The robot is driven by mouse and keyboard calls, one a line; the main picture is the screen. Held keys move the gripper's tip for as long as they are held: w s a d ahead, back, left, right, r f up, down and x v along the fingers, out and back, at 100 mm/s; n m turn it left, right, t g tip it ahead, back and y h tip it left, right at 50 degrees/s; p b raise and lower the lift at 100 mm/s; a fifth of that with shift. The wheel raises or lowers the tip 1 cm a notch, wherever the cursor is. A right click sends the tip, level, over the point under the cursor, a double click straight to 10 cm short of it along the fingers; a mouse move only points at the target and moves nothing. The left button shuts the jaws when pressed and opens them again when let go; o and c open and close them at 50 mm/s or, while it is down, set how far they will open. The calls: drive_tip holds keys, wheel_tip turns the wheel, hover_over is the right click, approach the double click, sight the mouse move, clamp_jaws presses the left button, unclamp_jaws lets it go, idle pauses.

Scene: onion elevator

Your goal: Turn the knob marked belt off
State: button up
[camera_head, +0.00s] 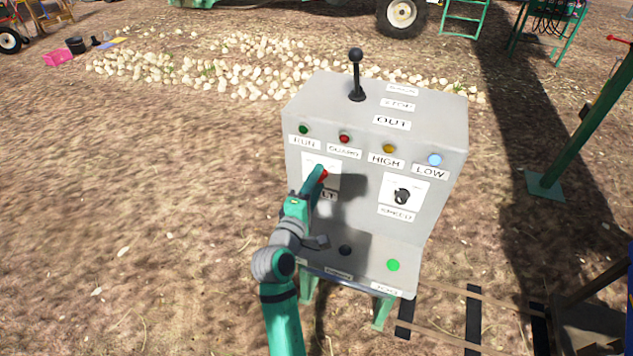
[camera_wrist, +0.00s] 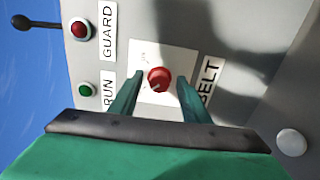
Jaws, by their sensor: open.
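The belt knob is a red round knob (camera_wrist: 159,79) on a white plate (camera_wrist: 150,98) beside the BELT label (camera_wrist: 209,80) in the wrist view. In the head view the red knob (camera_head: 323,174) shows at the tip of my arm, on the left of the grey control box (camera_head: 350,225). My gripper (camera_wrist: 155,88) is open, its two green fingers on either side of the knob. I cannot tell whether they touch it. Some small marking shows on the plate, too small to read surely. In the head view my gripper (camera_head: 318,182) partly hides the plate and label.
The box has RUN, GUARD, HIGH and LOW lamps, a black lever (camera_head: 356,75) on top, and a black knob (camera_head: 402,195) to the right. A dark button (camera_head: 345,250) and a green button (camera_head: 393,265) sit on the lower ledge. Onions lie on the ground behind.

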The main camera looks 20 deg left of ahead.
drive_tip(key=s, duration=1)
drive_tip(key=shift+s+a, duration=0.25)
drive_tip(key=shift+s, duration=0.1)
